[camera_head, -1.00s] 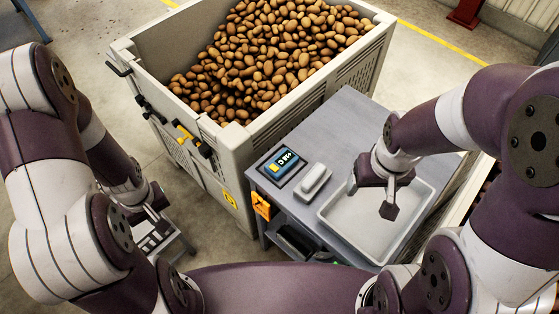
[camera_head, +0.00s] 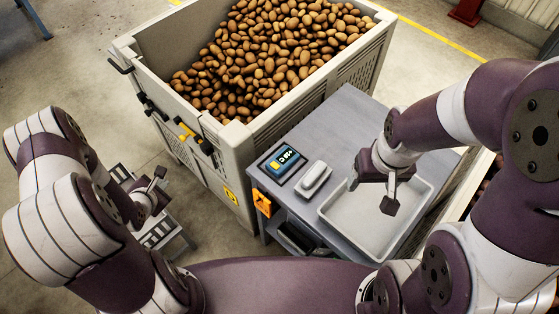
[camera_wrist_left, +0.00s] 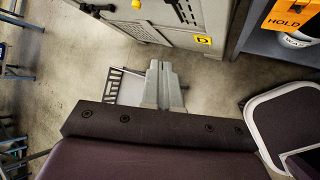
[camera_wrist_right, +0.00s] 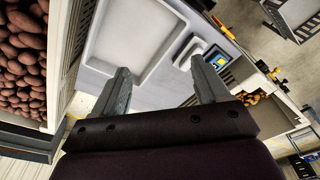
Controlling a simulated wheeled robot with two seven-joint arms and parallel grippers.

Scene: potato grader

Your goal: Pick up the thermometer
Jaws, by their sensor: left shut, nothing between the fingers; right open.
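I cannot tell for sure which thing is the thermometer. A yellow-and-black tool (camera_head: 190,134) hangs at the near wall of the potato bin. A blue device with a lit display (camera_head: 281,162) lies on the grey bench, beside a pale rounded device (camera_head: 314,178). My left gripper (camera_head: 159,174) is shut and empty, left of the bin and apart from it; its closed fingers show in the left wrist view (camera_wrist_left: 161,70). My right gripper (camera_head: 373,189) is open and empty above the white tray; its spread fingers show in the right wrist view (camera_wrist_right: 160,70).
The large bin (camera_head: 234,135) of potatoes stands behind. The white tray (camera_head: 345,227) on the bench (camera_head: 350,115) is empty. An orange tag (camera_head: 262,202) hangs at the bench's left side. A small slatted metal stand (camera_head: 165,232) is below my left gripper.

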